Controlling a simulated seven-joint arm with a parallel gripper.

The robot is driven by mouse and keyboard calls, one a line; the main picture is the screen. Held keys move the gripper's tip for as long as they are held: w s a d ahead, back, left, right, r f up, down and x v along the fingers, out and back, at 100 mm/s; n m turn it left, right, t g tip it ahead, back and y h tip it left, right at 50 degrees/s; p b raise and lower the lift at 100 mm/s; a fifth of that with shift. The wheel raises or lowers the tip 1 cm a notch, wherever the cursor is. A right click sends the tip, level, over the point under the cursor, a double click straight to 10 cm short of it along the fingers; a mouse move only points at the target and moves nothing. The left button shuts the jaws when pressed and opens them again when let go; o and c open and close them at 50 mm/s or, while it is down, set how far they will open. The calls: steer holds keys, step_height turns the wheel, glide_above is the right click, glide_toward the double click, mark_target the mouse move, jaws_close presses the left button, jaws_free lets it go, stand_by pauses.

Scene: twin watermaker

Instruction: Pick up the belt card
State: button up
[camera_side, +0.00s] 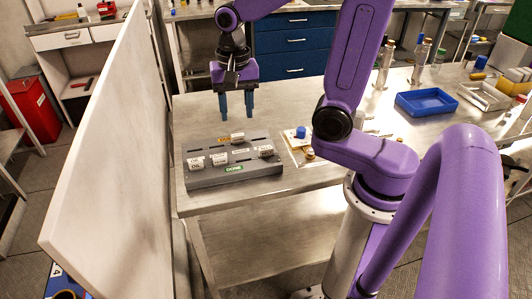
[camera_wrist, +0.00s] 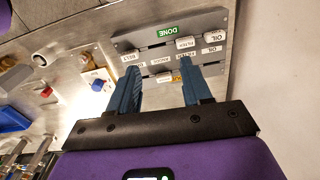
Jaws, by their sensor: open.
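A grey card rack (camera_side: 210,182) with a green DONE label lies near the left end of the metal bench. The belt card (camera_side: 266,151) appears to stand at the rack's right end; its lettering is too small to read there. In the wrist view, a BELT marking (camera_wrist: 128,57) shows at the rack's left end, just beyond the left finger. My gripper (camera_side: 236,115) points down above the back of the rack, open and empty. In the wrist view, its blue fingers (camera_wrist: 162,68) stand apart, with a pale card (camera_wrist: 163,77) between them in the picture.
Other cards include an OIL card (camera_side: 195,163) and a neighbouring white card (camera_side: 219,158). A board with a blue knob (camera_side: 301,131) lies right of the rack. A blue tray (camera_side: 426,103) is farther right. A tall pale panel (camera_side: 110,150) stands left of the bench.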

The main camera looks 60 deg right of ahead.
steer(key=w+d+m, duration=0.1)
steer(key=d+m, duration=0.1)
steer(key=m, duration=0.2)
steer(key=r+m, duration=0.1)
steer(key=m, duration=1.2)
glide_above(266, 148)
step_height(266, 148, down, 17)
steer(key=shift+f, duration=0.1)
jaws_close()
